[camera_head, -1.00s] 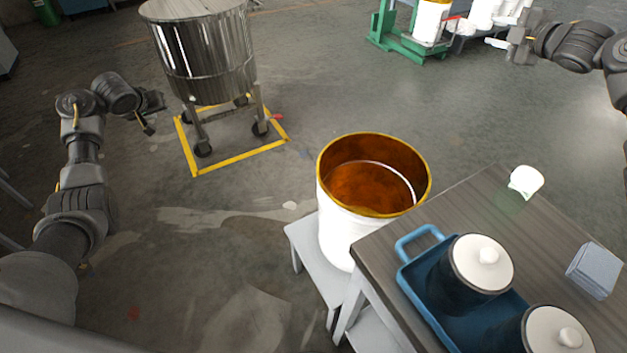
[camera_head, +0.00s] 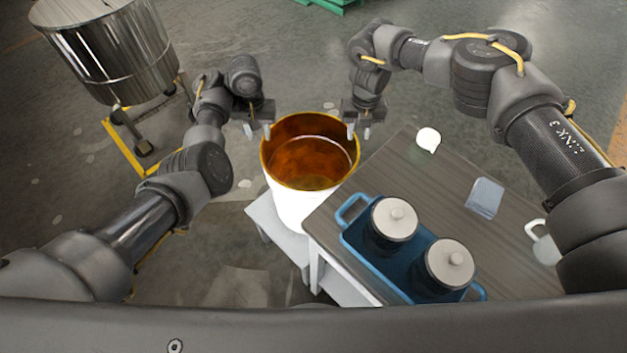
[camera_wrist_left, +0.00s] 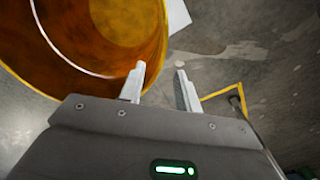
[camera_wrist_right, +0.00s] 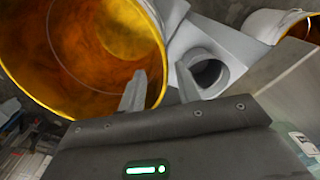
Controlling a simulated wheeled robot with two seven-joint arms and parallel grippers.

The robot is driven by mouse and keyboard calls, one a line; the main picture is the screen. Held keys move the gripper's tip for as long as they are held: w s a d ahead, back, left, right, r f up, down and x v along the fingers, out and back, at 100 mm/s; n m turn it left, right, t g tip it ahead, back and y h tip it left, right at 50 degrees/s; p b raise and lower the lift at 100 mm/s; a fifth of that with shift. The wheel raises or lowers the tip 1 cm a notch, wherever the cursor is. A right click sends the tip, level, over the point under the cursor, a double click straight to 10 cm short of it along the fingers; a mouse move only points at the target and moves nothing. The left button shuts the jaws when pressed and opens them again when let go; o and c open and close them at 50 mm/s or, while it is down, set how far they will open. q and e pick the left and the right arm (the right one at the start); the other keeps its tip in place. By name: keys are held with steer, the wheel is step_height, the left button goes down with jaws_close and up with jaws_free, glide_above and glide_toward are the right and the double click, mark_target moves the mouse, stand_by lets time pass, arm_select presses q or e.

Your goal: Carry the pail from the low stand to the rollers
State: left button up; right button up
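The pail (camera_head: 300,205) is white with a yellow rim and amber inside. It stands upright on the low grey stand (camera_head: 268,222), beside the table. My left gripper (camera_head: 257,130) is open at the pail's far left rim. In the left wrist view one finger overlaps the pail's opening and the other is outside the rim. My right gripper (camera_head: 359,131) is open at the far right rim; the right wrist view shows its fingers likewise on either side of the rim edge. Contact cannot be told. A green frame (camera_head: 335,4) is cut off at the top; I cannot tell whether it belongs to the rollers.
The wooden table (camera_head: 420,190) holds a blue tray (camera_head: 350,237) with two lidded dark pots, a white cup (camera_head: 428,139), a grey-blue folded cloth (camera_head: 485,197) and a white mug (camera_head: 543,243). A steel vat (camera_head: 110,50) stands at upper left over yellow floor markings. Floor beyond the pail is clear.

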mark_target(264, 155)
arm_select(q)
steer(key=shift+w+d, duration=0.1)
steer(key=shift+d, duration=0.1)
arm_select(e)
steer(key=shift+d+f, duration=0.1)
